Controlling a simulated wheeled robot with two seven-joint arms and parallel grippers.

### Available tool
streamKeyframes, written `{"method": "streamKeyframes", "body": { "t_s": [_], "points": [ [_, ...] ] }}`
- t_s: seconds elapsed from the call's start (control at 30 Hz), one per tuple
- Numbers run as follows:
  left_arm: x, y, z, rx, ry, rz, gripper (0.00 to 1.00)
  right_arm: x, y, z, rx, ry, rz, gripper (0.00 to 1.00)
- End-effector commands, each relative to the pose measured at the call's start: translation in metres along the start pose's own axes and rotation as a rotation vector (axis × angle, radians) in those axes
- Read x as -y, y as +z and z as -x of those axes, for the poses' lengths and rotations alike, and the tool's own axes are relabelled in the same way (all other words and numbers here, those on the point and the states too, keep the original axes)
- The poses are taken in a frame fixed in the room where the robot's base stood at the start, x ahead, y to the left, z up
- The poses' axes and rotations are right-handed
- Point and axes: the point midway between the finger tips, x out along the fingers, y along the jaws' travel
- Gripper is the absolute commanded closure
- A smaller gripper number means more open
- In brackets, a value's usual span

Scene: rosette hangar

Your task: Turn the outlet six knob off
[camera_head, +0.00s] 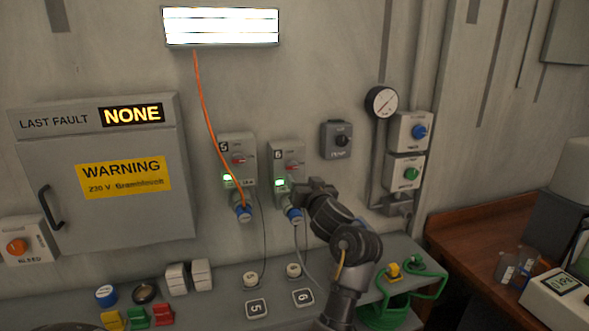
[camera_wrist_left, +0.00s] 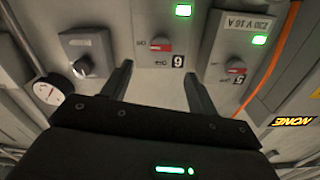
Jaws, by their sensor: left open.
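The outlet six box (camera_head: 279,150) is a grey unit on the wall, marked 6, with a red knob (camera_head: 292,165) and a lit green light (camera_head: 280,183). In the left wrist view, upside down, the red outlet six knob (camera_wrist_left: 160,45) and the 6 label (camera_wrist_left: 178,62) show between my finger tips. My left gripper (camera_head: 306,188) is in front of the box, just below and right of the knob. In the wrist view the left gripper (camera_wrist_left: 157,70) has its fingers spread, with nothing between them. The knob looks untouched. My right gripper is not in view.
Outlet five (camera_head: 237,150), with its own red knob and an orange cable (camera_head: 210,120), is just left. A dark rotary switch box (camera_head: 336,140) and a gauge (camera_head: 381,102) are to the right. A bench ledge (camera_head: 225,290) with caps and blocks runs below.

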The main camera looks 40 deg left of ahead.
Motion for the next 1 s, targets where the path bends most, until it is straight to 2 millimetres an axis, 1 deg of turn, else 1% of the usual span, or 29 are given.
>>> {"method": "streamKeyframes", "body": {
  "t_s": [0.03, 0.2, 0.3, 0.43, 0.6, 0.87, 0.93, 1.0],
  "points": [
    [0.003, -0.003, -0.011, 0.001, -0.004, -0.004, 0.41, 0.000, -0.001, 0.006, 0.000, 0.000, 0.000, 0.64],
    [0.002, -0.003, -0.043, 0.001, -0.003, -0.005, 0.41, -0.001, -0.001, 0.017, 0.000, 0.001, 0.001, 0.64],
    [0.002, -0.003, -0.060, 0.001, -0.001, -0.004, 0.41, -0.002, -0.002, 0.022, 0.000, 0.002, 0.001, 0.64],
    [0.001, -0.002, -0.076, 0.000, -0.001, -0.002, 0.41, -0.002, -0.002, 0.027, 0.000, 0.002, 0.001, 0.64],
    [0.000, -0.001, -0.086, 0.000, 0.001, 0.000, 0.41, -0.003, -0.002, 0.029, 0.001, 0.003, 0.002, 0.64],
    [0.000, 0.000, -0.087, 0.000, 0.001, 0.001, 0.41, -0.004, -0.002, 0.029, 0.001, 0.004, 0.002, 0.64],
    [0.000, 0.000, -0.087, 0.000, 0.001, 0.001, 0.47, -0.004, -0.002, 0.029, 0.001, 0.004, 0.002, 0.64],
    [0.000, 0.000, -0.087, 0.000, 0.001, 0.001, 0.56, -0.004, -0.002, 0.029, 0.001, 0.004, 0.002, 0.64]
  ]
}}
